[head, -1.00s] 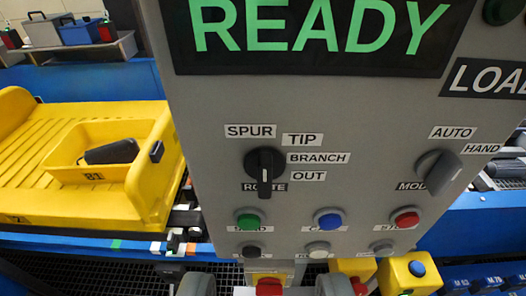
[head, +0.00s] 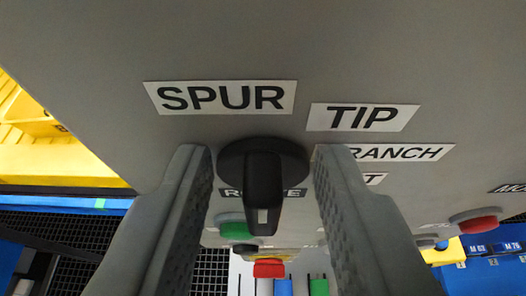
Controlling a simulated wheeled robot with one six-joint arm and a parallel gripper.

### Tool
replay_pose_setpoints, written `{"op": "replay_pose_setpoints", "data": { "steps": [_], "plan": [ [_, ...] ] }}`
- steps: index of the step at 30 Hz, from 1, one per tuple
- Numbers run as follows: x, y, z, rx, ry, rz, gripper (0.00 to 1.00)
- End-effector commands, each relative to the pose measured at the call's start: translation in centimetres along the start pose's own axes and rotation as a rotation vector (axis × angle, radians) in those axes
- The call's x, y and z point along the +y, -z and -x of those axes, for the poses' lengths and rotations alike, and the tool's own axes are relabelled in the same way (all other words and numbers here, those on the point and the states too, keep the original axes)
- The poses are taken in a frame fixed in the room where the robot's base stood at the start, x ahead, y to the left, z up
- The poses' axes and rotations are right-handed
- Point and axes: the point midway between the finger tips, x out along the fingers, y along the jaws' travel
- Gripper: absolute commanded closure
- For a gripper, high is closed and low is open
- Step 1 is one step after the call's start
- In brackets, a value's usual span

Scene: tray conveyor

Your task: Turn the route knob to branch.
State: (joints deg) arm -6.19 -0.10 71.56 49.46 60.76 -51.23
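The black route knob (head: 264,180) is on the grey panel, in the middle of the head view. Its grip bar stands upright in the picture, with a white mark at the lower end. The SPUR label (head: 220,97) is above left, the TIP label (head: 363,117) above right, and the BRANCH label (head: 400,153) to the right, its first letter hidden by a finger. The OUT label is mostly hidden below it. My gripper (head: 265,160) is open, one finger on each side of the knob, with visible gaps to the grip bar.
A green button (head: 233,228) is just below left of the knob, and a red button (head: 474,221) is at the right. The yellow tray (head: 50,150) and blue conveyor edge are at the left. A red piece (head: 268,268) shows below the panel.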

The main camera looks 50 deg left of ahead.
Motion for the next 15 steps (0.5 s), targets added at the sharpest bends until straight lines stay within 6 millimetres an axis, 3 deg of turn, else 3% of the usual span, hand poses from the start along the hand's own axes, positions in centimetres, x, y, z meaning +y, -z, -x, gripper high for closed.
{"op": "replay_pose_setpoints", "data": {
  "steps": [7, 12, 15],
  "plan": [
    [0.0, 0.0, -0.04, 0.0, 0.0, 0.0, 0.65],
    [0.0, 0.0, -0.03, 0.0, 0.0, 0.0, 0.97],
    [0.01, -0.01, -0.05, 0.0, 0.0, 0.0, 1.0]
  ]
}}
